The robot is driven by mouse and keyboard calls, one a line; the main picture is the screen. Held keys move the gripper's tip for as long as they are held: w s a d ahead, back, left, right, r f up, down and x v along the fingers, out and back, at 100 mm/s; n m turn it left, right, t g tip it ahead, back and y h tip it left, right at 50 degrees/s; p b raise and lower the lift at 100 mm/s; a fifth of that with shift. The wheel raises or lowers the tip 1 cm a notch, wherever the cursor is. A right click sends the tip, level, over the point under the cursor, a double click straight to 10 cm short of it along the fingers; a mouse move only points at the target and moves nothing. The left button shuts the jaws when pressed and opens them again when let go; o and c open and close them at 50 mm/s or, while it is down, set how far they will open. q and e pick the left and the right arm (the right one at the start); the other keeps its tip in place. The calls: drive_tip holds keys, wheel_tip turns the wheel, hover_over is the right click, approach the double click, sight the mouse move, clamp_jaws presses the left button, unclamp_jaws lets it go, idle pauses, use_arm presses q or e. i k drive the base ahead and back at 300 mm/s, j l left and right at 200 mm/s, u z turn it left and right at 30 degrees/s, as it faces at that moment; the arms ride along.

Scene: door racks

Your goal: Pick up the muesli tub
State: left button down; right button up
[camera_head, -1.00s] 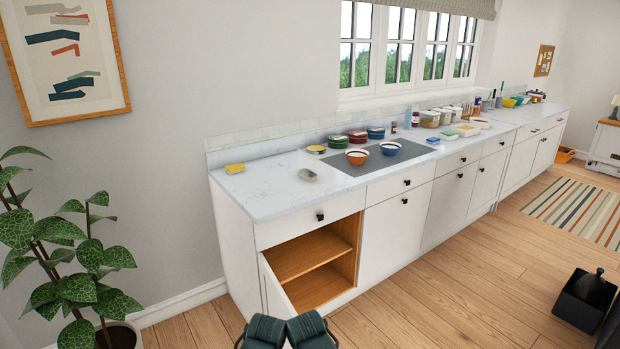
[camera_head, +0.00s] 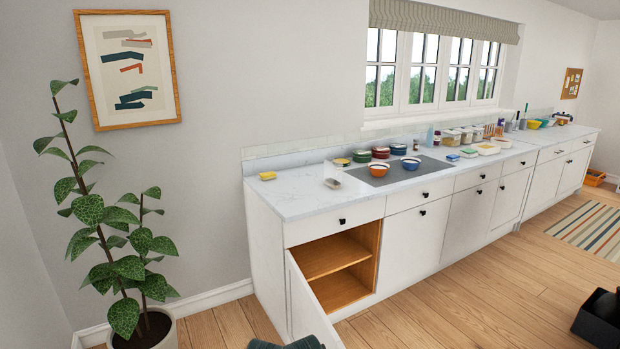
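Several clear food tubs with pale lids stand in a row at the back of the worktop, right of the bowls. I point to one lidded tub (camera_head: 452,136) and another tub (camera_head: 466,134). They are too small for me to read labels, so I cannot tell which one holds muesli. Neither of my grippers is in view. Only a dark green part of my own body shows at the bottom edge, well away from the tubs.
An open, empty cabinet (camera_head: 342,270) has its door (camera_head: 308,300) swung out toward me. An orange bowl (camera_head: 379,169) and a blue bowl (camera_head: 410,163) sit on the dark hob (camera_head: 395,176). A potted plant (camera_head: 120,260) stands left.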

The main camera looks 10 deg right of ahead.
sight(332, 168)
drive_tip(key=u, duration=1.3)
drive_tip(key=i+l, duration=0.1)
drive_tip(key=l, duration=1)
drive_tip(key=i+l, duration=0.1)
drive_tip(key=l, duration=1)
drive_tip(key=i+l, duration=0.1)
drive_tip(key=l, duration=1)
drive_tip(key=i+l, duration=0.1)
drive_tip(key=l, duration=1)
